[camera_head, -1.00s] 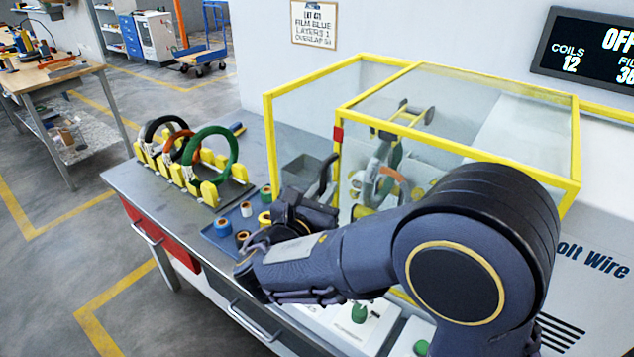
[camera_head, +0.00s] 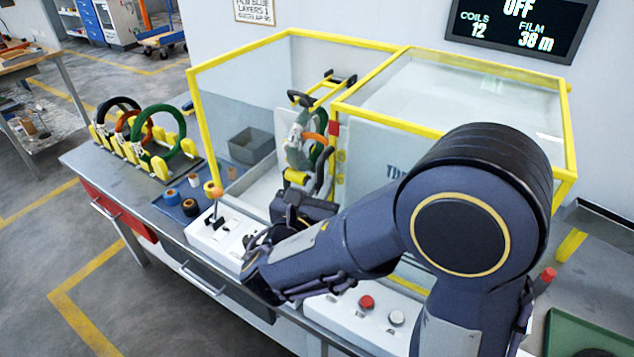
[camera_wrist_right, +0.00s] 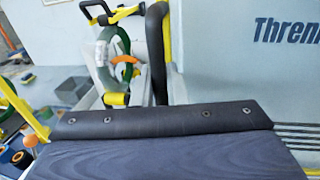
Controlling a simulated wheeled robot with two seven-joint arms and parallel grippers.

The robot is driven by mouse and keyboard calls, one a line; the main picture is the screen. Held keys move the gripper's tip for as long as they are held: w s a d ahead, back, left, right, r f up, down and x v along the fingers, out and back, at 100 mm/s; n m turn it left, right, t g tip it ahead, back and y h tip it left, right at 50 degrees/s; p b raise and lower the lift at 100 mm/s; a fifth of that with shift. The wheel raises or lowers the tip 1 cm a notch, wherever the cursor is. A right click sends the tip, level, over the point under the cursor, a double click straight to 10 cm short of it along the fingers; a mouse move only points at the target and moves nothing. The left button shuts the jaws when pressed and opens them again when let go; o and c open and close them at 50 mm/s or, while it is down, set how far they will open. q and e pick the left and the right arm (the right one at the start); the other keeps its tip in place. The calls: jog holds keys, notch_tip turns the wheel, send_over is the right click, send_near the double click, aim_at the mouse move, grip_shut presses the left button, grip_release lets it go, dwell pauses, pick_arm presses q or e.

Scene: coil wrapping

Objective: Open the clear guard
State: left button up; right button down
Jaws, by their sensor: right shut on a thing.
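The clear guard (camera_head: 455,92) is a see-through box cover with a yellow frame on the bench. Its sliding front section has a red block (camera_head: 333,128) on its left edge and a black upright handle (camera_head: 326,170). My right gripper (camera_head: 308,203) is shut on this handle, its fingers partly hidden by its own body. The handle also shows in the right wrist view (camera_wrist_right: 157,50), rising behind the dark gripper body. To the left of the section's edge the front is open, and a green coil (camera_head: 294,150) shows in the machine. My left gripper is not in view.
A rack with several coils (camera_head: 165,160) stands on the bench at left, near a blue tray with rolls (camera_head: 173,197). A white panel with a lever (camera_head: 214,192) and a panel with a red button (camera_head: 366,302) lie along the front edge. My right arm covers the guard's lower front.

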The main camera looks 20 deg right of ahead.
jog(key=c, duration=1.5)
grip_release()
jog(key=shift+c, duration=0.2)
jog(key=v, duration=0.8)
jog(key=shift+b, duration=0.45)
